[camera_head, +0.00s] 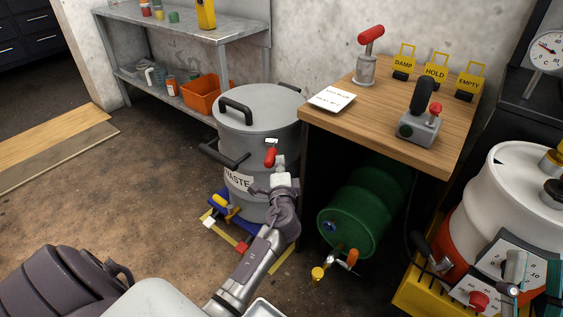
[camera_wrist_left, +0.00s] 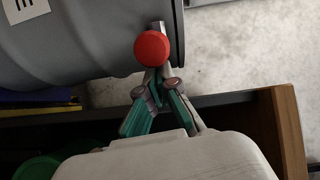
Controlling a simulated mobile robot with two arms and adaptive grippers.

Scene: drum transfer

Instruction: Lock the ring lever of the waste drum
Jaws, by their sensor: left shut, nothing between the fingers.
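The grey waste drum (camera_head: 262,130) stands upright with its lid on, between the shelf and the wooden bench. Its ring lever shows a red grip (camera_head: 270,157) at the drum's front, below the lid rim. My left gripper (camera_head: 279,172) is at the front of the drum, just below this red grip. In the left wrist view the red end (camera_wrist_left: 152,47) of the lever overlaps the tips of my left gripper (camera_wrist_left: 158,76). The fingers are shut with nothing between them; contact with the lever cannot be told.
The wooden bench (camera_head: 440,120) stands close to the drum's right, with a green drum (camera_head: 352,222) lying under it. A metal shelf (camera_head: 180,35) with an orange bin (camera_head: 203,96) is behind left. A white and orange drum (camera_head: 510,190) stands at right.

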